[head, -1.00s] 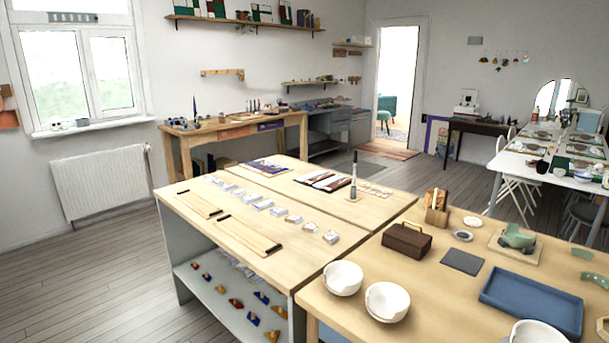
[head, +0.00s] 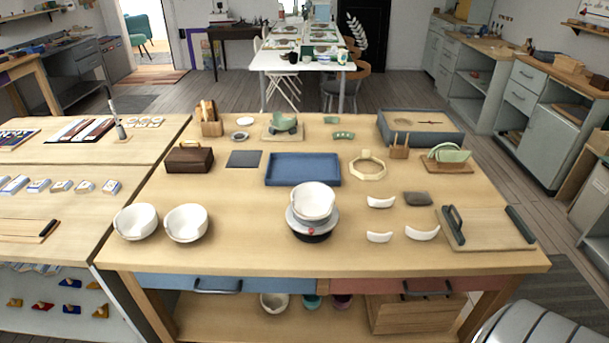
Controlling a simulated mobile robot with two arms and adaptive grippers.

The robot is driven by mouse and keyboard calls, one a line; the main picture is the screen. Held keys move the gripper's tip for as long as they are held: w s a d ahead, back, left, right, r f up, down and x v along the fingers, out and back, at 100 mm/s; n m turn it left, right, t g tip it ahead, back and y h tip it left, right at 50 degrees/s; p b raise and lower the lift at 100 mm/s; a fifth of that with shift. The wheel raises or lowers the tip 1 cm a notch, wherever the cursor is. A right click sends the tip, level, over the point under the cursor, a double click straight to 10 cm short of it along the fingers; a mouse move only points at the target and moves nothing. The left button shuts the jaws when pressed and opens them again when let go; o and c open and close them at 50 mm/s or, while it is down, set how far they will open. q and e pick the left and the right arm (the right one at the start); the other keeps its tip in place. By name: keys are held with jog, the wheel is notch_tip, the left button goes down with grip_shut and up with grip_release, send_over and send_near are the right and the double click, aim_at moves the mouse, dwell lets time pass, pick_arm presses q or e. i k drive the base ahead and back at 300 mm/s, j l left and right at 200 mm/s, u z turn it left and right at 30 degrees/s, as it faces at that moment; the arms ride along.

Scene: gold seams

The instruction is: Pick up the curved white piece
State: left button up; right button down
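Three curved white pieces lie on the wooden worktable (head: 255,250), right of its middle. One piece (head: 381,202) lies farther back, a second piece (head: 379,237) lies nearer the front edge, and a third, slightly larger-looking piece (head: 422,233) lies to its right. They lie apart from each other, and nothing covers them. I cannot tell which one the task means. Neither of my grippers is in view.
A white bowl (head: 313,200) stands on a round turntable (head: 312,225) left of the pieces. Two chipped white bowls, one at far left (head: 135,221), stand near the front. A grey block (head: 417,199) and a handled board (head: 486,229) lie right. A blue tray (head: 303,183) lies behind.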

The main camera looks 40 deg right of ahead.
aim_at(420, 235)
jog(key=z, duration=1.15)
